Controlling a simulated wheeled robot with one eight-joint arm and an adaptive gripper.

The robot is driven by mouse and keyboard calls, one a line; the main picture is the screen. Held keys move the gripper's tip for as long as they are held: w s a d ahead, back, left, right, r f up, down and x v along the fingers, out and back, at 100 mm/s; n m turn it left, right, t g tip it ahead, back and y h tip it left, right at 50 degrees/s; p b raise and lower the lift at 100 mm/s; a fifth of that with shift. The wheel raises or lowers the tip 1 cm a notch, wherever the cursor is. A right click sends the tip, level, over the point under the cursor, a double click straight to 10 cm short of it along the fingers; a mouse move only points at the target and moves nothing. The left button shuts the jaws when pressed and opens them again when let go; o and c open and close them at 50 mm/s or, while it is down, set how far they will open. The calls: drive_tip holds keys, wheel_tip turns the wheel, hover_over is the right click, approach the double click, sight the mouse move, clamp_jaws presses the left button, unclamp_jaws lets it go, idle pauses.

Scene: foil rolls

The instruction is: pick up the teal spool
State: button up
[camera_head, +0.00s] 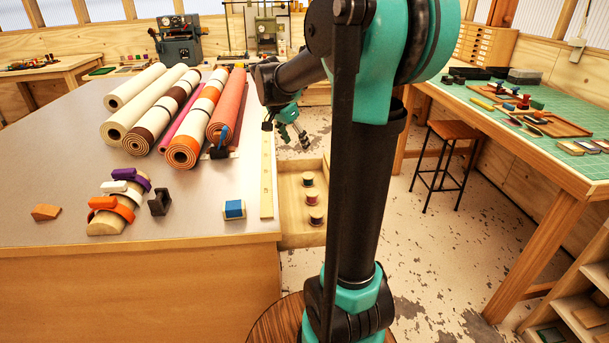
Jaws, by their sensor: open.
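An open wooden drawer (290,208) at the right side of the table holds three small spools in a row. The farthest spool (308,179) has a dark band that may be teal; it is too small to be sure. The middle spool (311,196) looks red, and the nearest spool (316,216) looks dark red. My gripper (294,143) is open and empty, hanging past the table's right edge, above and beyond the drawer in the picture. It is apart from the spools. My arm hides what is right of the drawer.
The grey table (200,225) bears several long rolls (180,110), a ruler strip (266,185) along its right edge, a blue-topped block (234,209) and a rack with coloured clips (112,215). A stool (452,135) and a green-topped bench (480,125) stand right.

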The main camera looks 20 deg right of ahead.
hover_over(308, 175)
drive_tip(key=a, duration=0.2)
drive_tip(key=f, duration=1)
drive_tip(key=shift+s+d+f, duration=0.1)
drive_tip(key=shift+s+d, duration=0.05)
drive_tip(key=shift+s, duration=0.15)
drive_tip(key=shift+s+x, duration=0.15)
drive_tip(key=shift+x, duration=1.45)
drive_tip(key=shift+s+x, duration=0.15)
drive_tip(key=shift+x, duration=1.45)
drive_tip(key=shift+f, duration=0.1)
drive_tip(key=shift+c, duration=0.2)
drive_tip(key=c, duration=1.2)
